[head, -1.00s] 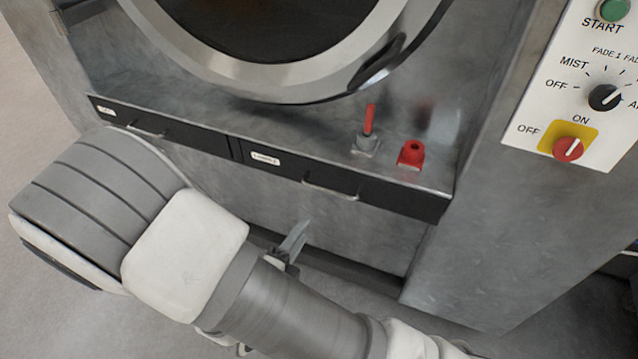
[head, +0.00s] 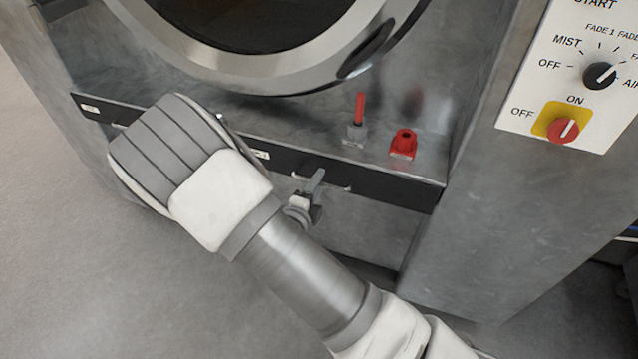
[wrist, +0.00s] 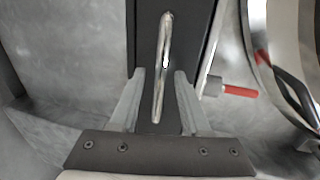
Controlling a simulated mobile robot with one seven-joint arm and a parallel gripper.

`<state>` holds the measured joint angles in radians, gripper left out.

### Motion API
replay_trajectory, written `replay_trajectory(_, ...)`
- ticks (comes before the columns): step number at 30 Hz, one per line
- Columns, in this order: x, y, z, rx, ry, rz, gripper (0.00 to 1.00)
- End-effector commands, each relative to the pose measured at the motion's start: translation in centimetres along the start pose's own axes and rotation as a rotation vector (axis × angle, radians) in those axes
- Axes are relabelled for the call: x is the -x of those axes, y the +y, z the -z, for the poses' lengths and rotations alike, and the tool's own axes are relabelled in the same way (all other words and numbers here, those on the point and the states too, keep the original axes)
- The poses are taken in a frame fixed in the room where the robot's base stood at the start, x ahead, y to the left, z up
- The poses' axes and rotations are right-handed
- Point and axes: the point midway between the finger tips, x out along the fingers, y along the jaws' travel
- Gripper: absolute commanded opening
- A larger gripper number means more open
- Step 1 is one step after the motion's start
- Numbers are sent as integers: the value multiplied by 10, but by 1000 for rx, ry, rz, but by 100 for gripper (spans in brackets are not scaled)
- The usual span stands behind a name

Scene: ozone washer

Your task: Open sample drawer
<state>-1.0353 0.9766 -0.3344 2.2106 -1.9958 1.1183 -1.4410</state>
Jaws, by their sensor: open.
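Two black drawers sit side by side under the washer's ledge, both closed. The right drawer (head: 400,191) has a thin metal handle (head: 340,188). Its label is partly covered by my arm and cannot be read. The left drawer (head: 92,107) is mostly hidden behind my arm. My gripper (head: 315,180) is open in front of the right drawer's handle. In the wrist view, the handle (wrist: 163,60) runs lengthwise between the two open fingers of my gripper (wrist: 160,76), against the black drawer front (wrist: 192,35). I cannot tell whether the fingers touch it.
The round washer door (head: 270,75) is above the ledge. A red-handled lever (head: 359,110) and a red fitting (head: 403,145) stand on the ledge above the right drawer. A control panel (head: 560,75) is at the right. Open floor (head: 60,220) lies at the left.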

Motion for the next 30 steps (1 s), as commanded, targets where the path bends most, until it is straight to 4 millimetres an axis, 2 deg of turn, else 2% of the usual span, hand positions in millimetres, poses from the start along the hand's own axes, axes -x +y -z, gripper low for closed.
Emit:
replay_trajectory(4,-11,0,0,0,0,1,47)
replay_trajectory(13,-13,0,0,0,0,0,47)
replay_trajectory(14,-13,0,0,0,-1,0,43)
replay_trajectory(21,-13,0,0,0,-1,0,0)
replay_trajectory(30,-13,0,0,0,0,0,0)
